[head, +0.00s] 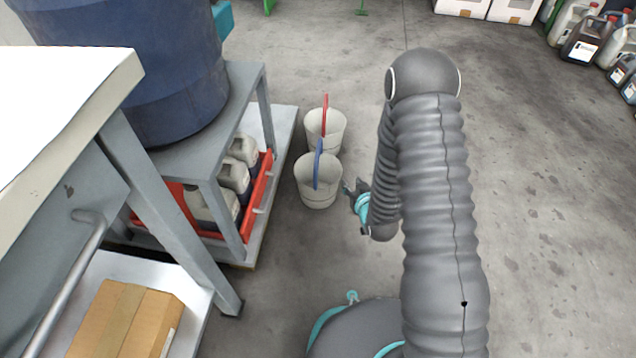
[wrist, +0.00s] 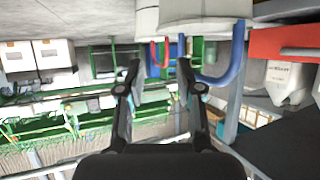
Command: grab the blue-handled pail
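The blue-handled pail (head: 318,190) is white and stands upright on the floor, its blue handle raised above the rim. My gripper (head: 350,187) is just to the right of this pail in the head view, apart from it. In the wrist view the picture is upside down. There the blue-handled pail (wrist: 205,10) is at the top, with its blue handle (wrist: 232,62) to the right of my gripper (wrist: 160,75). My gripper's two fingers are spread with nothing between them. The pail's lower part is cut off in the wrist view.
A similar white pail with a red handle (head: 325,128) stands just behind. A grey metal cart (head: 207,165) with jugs in a red tray (head: 262,185) is close on the left. A workbench (head: 80,100) is at the near left.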

